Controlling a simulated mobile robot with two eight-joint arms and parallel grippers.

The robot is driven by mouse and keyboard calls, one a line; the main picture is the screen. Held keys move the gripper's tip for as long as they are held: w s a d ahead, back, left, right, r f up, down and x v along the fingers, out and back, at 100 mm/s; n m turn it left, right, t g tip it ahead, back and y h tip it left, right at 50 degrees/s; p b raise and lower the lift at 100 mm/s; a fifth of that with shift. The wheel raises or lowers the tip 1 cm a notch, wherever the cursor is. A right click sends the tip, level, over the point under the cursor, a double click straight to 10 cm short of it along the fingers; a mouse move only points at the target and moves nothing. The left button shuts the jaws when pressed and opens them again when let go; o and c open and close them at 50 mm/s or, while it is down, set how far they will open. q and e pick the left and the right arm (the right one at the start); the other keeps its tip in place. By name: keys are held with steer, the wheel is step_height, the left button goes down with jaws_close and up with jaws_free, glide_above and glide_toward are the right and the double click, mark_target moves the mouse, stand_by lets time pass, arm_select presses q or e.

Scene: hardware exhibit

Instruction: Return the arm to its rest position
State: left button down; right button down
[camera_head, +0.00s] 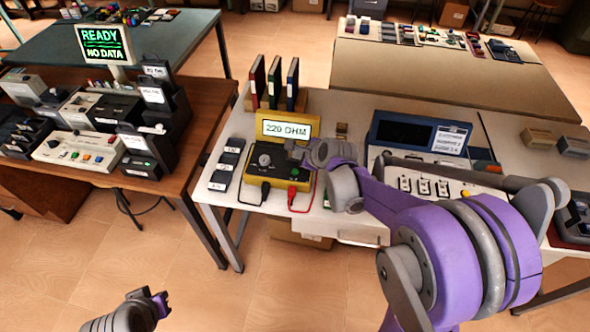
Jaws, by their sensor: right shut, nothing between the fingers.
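My right arm (425,235), purple and grey, reaches in from the right over the white bench. Its gripper (292,150) is shut and empty, above or against the right side of the yellow meter (287,127); I cannot tell whether they touch. The meter's display reads "220 OHM", with a dial and buttons below. My left arm's end (150,300) shows at the bottom left, over the floor and apart from the tables; its finger opening cannot be made out.
A row of dark labelled blocks (227,164), upright binders (275,82) and a dark blue display unit (420,132) stand around the meter on the white bench (340,112). Black and red leads hang before the meter. A brown table (190,103) with devices stands left. Floor between is clear.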

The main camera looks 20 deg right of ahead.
stand_by(0.6)
steer(key=s+a+n+g, duration=0.1)
steer(key=s+a+n, duration=0.3)
steer(key=s+n, duration=0.8)
steer(key=s+a+r+n+g+h, duration=0.1)
steer(key=s+a+n+g, duration=0.1)
steer(key=s+n, duration=1.1)
steer(key=shift+s+a+r+g, duration=0.2)
steer(key=shift+a+g, duration=0.1)
steer(key=shift+a, duration=0.55)
stand_by(0.5)
